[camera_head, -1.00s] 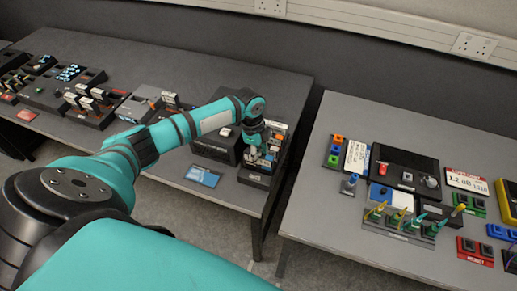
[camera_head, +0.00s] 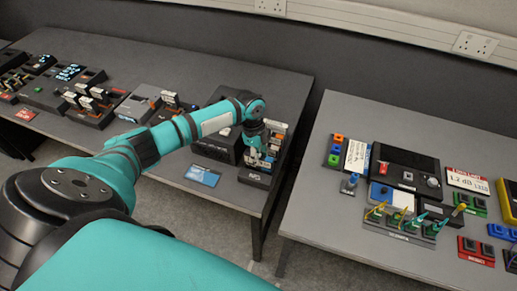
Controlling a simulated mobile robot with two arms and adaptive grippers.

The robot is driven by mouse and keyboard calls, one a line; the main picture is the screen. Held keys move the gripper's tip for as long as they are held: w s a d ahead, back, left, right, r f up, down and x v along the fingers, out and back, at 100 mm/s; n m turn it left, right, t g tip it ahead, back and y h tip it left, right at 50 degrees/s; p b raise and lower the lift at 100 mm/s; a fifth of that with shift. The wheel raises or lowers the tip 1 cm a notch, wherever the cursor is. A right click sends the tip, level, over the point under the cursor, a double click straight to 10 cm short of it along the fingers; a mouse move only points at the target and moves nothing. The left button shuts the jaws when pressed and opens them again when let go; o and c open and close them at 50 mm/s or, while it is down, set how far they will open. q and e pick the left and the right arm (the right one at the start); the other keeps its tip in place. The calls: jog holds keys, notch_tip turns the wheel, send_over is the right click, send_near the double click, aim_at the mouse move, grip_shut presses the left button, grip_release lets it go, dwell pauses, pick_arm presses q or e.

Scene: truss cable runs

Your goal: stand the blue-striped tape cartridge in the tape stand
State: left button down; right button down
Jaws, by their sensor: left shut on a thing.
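My left gripper (camera_head: 256,158) reaches down over a dark stand (camera_head: 255,179) near the right end of the left table. The gripper is shut on a small pale thing that I take to be the tape cartridge. Its stripe is too small to make out, and the fingers and wrist hide much of it. I cannot tell whether it touches the stand. My right gripper is not in view.
A dark box (camera_head: 216,143) stands left of my gripper, with a blue card (camera_head: 202,175) in front. More racks with upright pieces (camera_head: 90,101) stand farther left. A gap separates this table from the right table (camera_head: 335,225), which holds cases and connectors.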

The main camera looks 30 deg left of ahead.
pick_arm(q)
jog(key=c, duration=0.7)
grip_release()
jog(key=shift+c, duration=0.2)
jog(key=shift+r, duration=0.15)
notch_tip(320, 180, up, 5)
jog(key=p, duration=0.5)
jog(key=shift+r, duration=0.1)
jog(key=shift+r+p, duration=1)
jog(key=shift+r, duration=0.05)
